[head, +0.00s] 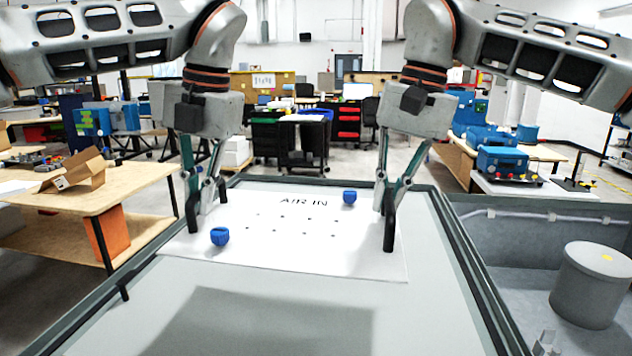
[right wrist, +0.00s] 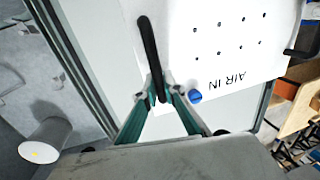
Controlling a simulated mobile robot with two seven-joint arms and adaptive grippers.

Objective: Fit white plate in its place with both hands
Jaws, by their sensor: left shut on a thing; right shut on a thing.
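The white plate (head: 300,245) has the words AIR IN, several small holes and two blue knobs, one near left (head: 220,236) and one far right (head: 349,197). It lies roughly level over the grey work surface; I cannot tell if it touches it. My left gripper (head: 207,205) is shut on the plate's left edge. My right gripper (head: 386,217) is shut on its right edge. In the right wrist view the plate (right wrist: 190,75) shows beside the right gripper (right wrist: 154,72), with one blue knob near the fingers.
The grey work surface (head: 265,325) has a raised dark rim and bare room in front of the plate, with a darker grey patch there. A grey bin (head: 592,283) stands at the right. A wooden bench with an open cardboard box (head: 75,172) is at the left.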

